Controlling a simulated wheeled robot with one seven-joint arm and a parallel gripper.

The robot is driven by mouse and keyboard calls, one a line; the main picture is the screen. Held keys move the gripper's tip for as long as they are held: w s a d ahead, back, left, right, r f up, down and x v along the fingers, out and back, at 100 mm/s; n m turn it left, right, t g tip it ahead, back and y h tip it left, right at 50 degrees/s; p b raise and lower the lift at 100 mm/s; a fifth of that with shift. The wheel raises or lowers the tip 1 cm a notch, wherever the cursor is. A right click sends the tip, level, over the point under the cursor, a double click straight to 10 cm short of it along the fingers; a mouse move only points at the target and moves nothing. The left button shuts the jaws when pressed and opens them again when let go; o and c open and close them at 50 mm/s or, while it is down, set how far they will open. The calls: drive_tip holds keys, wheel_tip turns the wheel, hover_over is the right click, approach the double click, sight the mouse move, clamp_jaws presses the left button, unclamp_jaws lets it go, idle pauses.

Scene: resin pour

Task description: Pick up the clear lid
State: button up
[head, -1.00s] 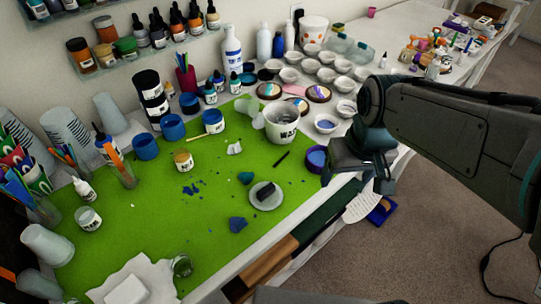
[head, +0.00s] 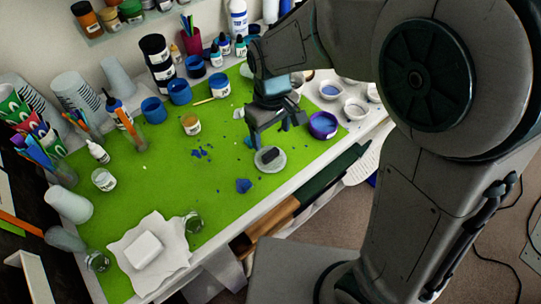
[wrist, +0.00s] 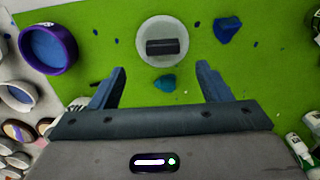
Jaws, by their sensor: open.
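The clear lid (head: 270,168) is a pale, round, see-through disc lying on the green mat. A black block-like piece sits at its middle; I cannot tell if it is part of the lid. My gripper (head: 277,136) is open and empty, above the mat just behind the lid in the head view. In the wrist view the lid (wrist: 163,24) lies beyond the fingertips of my gripper (wrist: 161,68), roughly centred between them. The black piece lies crosswise there.
A teal chunk (wrist: 165,83) lies between my fingers in the wrist view. A blue chunk (head: 243,186) lies near the lid. A purple-rimmed cup (head: 323,125) stands to its right. Jars and blue cups fill the back. The left-middle mat (head: 150,185) is mostly clear.

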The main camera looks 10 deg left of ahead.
sight(270, 153)
wheel_tip(270, 153, down, 7)
drive_tip(key=shift+s+a+f+p, duration=0.1)
drive_tip(key=shift+s+f+p, duration=0.05)
drive_tip(key=shift+p, duration=0.25)
drive_tip(key=c, duration=1.1)
